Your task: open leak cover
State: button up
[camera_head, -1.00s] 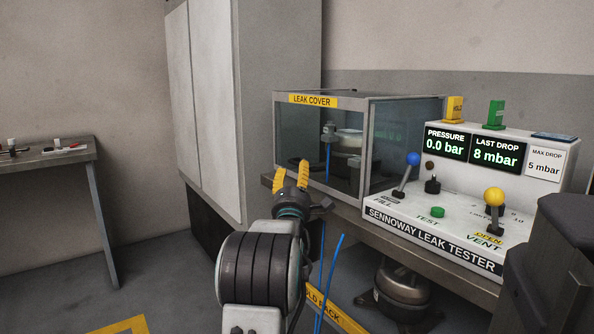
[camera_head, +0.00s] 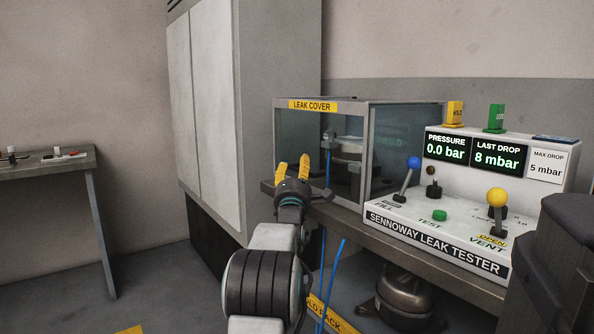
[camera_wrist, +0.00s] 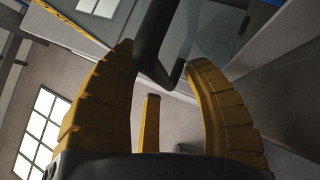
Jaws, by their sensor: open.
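The leak cover (camera_head: 388,172) is a clear box with a grey frame and a yellow "LEAK COVER" label, on the bench left of the tester. My gripper (camera_head: 292,168) has yellow fingers and is in front of the cover's lower left part in the head view. In the wrist view my gripper (camera_wrist: 162,57) is open, with a dark handle (camera_wrist: 155,40) between or just beyond its fingertips. I cannot tell whether they touch it.
The leak tester (camera_head: 435,237) with levers and displays stands right of the cover. A tall grey cabinet (camera_head: 215,110) is behind at left. A side table (camera_head: 50,168) is far left. Blue hoses (camera_head: 331,270) hang below the bench. A dark compressor (camera_head: 400,297) sits under it.

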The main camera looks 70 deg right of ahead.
jog(key=shift+c, duration=0.3)
grip_shut()
jog(key=shift+r, duration=0.1)
